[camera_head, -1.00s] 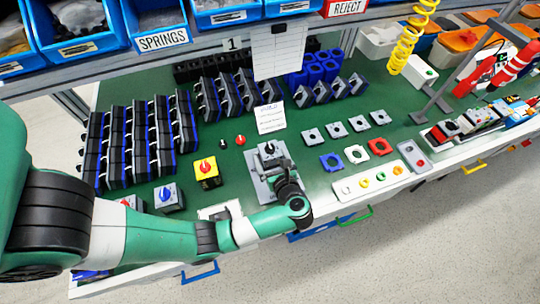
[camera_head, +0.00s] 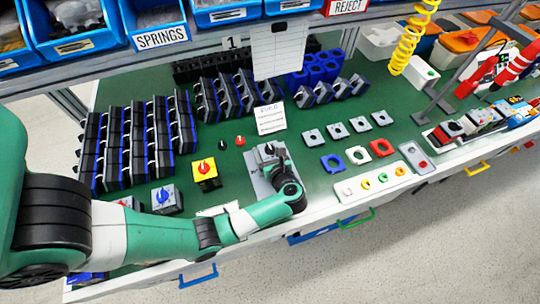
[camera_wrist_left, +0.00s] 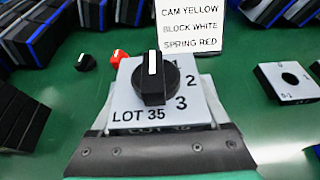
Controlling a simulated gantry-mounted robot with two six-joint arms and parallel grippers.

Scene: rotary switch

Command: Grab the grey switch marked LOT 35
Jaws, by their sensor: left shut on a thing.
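The grey switch marked LOT 35 (camera_wrist_left: 158,100) fills the middle of the left wrist view. It has a light grey plate with the numbers 2 and 3 visible, and a black knob with a white line. In the head view the switch (camera_head: 262,152) sits at the grey fixture (camera_head: 258,187) near the table's middle. My left gripper (camera_head: 275,165) is shut on the switch, reaching it from the front edge side. In the left wrist view its jaws (camera_wrist_left: 160,135) hold the lower part of the body, which they hide. My right gripper is not in view.
A yellow switch (camera_head: 205,175) and a blue-knobbed switch (camera_head: 166,200) stand to the left. Loose plates (camera_head: 331,162) and a parts tray (camera_head: 372,182) lie right.

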